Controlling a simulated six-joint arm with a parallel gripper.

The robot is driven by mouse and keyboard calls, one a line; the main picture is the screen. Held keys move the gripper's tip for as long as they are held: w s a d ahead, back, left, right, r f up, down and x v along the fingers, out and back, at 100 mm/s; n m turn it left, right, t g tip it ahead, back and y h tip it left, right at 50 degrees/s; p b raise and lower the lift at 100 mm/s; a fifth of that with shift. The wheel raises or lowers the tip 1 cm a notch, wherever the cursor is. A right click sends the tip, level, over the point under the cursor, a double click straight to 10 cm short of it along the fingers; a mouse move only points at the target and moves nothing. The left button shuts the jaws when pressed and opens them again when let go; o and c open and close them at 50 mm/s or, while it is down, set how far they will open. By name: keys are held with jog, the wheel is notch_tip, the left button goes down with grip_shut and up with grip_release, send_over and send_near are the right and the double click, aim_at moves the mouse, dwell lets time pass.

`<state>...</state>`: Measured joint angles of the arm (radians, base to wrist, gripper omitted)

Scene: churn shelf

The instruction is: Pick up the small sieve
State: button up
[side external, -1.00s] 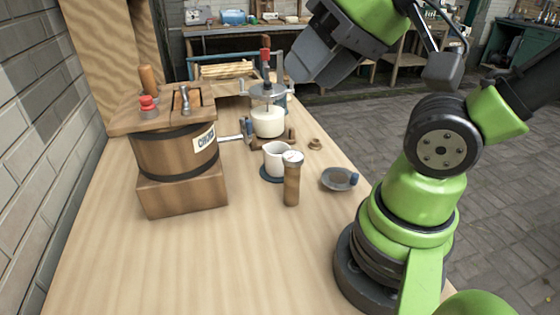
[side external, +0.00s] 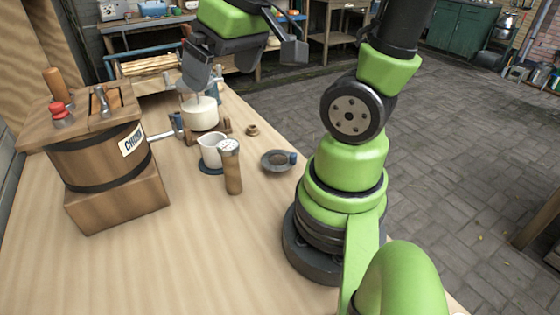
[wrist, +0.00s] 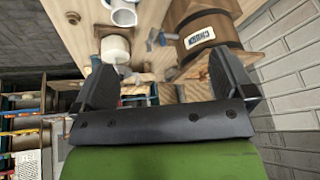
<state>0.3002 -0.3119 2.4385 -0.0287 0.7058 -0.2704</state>
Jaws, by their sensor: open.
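The small sieve appears to be the shallow grey round dish with a short blue handle (side external: 275,160). It lies on the wooden bench between the white cup and my arm's base. My gripper (side external: 191,84) is above the far part of the bench, over the jar of white contents, well apart from the sieve. In the wrist view, its two dark fingers (wrist: 163,65) are spread wide with nothing gripped between them. I cannot make out the sieve in the wrist view.
A wooden churn (side external: 105,160) stands at left. A white cup (side external: 211,150), a wooden cylinder with a dial top (side external: 232,172) and a small brass piece (side external: 252,130) are near the sieve. The white jar (side external: 201,114) is behind. The front bench is clear.

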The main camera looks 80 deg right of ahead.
jog(key=d+f+g, duration=0.3)
jog(key=d+f, duration=0.6)
jog(key=n+g, duration=0.2)
send_over(278, 161)
notch_tip(278, 161, down, 11)
jog(key=shift+d+r, duration=0.1)
jog(key=shift+r, duration=0.1)
jog(key=shift+f, duration=3.1)
jog(key=shift+c, duration=0.2)
jog(key=c, duration=0.8)
jog(key=shift+r, duration=0.1)
